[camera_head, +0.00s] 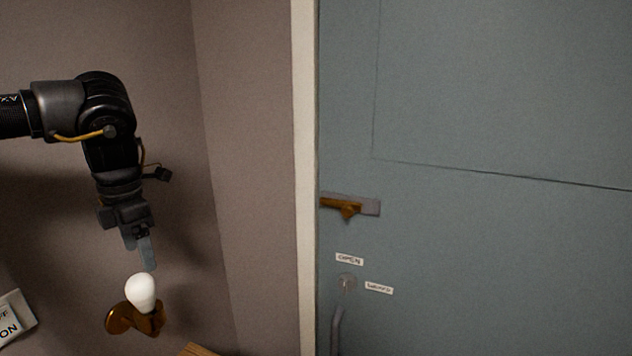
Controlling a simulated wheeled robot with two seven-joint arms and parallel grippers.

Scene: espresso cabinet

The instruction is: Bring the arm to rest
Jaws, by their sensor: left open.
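My left arm comes in from the left and bends down, and my left gripper (147,256) points downward in front of the brown wall. It is open, and nothing shows between its fingers. A white rounded knob or bulb (141,291) sits on a glossy amber-brown base (150,322) just below the fingertips. A small gap shows between the fingertips and the white piece in the picture; how far apart they are in depth I cannot tell. My right gripper is not in view.
A blue-grey door or panel (480,270) fills the right side, with a brass-coloured latch (344,208), small labels (349,259) and a grey handle (336,329). A pale upright frame (305,180) borders it. A white "ON" sign (14,320) and a wooden piece (200,350) lie low.

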